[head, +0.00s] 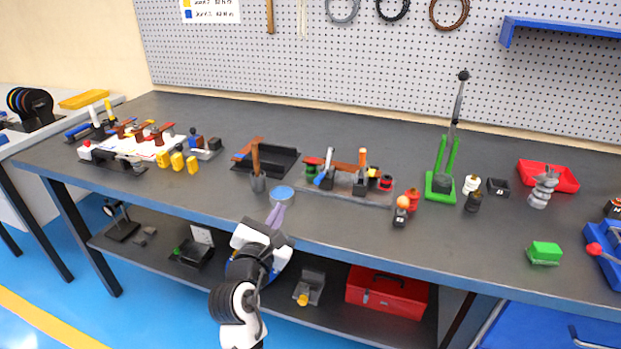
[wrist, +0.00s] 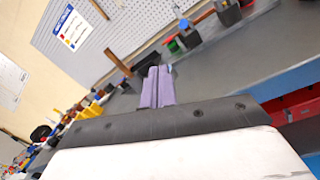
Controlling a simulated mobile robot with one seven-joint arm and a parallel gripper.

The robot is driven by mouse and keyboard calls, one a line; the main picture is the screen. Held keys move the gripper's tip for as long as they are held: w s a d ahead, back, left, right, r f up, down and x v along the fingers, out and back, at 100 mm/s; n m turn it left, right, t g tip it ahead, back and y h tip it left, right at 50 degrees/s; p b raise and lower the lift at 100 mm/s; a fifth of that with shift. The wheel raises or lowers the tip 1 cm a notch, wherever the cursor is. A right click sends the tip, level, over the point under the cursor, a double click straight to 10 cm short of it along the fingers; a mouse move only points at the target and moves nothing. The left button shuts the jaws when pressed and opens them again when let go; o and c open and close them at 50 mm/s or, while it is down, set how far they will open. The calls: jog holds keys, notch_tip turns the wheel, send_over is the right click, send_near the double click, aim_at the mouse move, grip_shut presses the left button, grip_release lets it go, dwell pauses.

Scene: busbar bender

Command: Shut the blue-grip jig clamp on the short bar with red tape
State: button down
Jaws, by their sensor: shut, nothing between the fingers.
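A grey jig (head: 345,193) stands near the middle of the bench. A copper-coloured bar (head: 345,167) lies across it. The blue-grip clamp (head: 325,171) is at the jig's left part, its blue handle steep and tilted. An orange-grip handle (head: 363,157) stands upright further right. My gripper (head: 278,213), with purple fingers, is shut and empty at the bench's front edge, left of and in front of the jig. Its fingers also show in the wrist view (wrist: 158,86), apart from the jig.
A round blue-topped item (head: 283,192) is just behind my fingers. A brown handle stands in a grey cup (head: 258,183), beside a black tray (head: 285,163). A small black block with an orange ball (head: 401,212) is right of the jig. Bare bench lies in front of the jig.

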jog(key=shift+n+g+h, duration=0.7)
jog(key=shift+h, duration=0.2)
jog(key=d, duration=0.2)
jog(key=d+f, duration=0.1)
jog(key=d, duration=0.1)
jog(key=shift+s+p, duration=0.3)
jog(key=shift+p, duration=0.1)
jog(key=p+x, duration=0.1)
jog(key=x, duration=0.9)
jog(key=shift+a+p, duration=0.15)
jog(key=shift+p, duration=0.15)
jog(key=shift+w+r, duration=0.1)
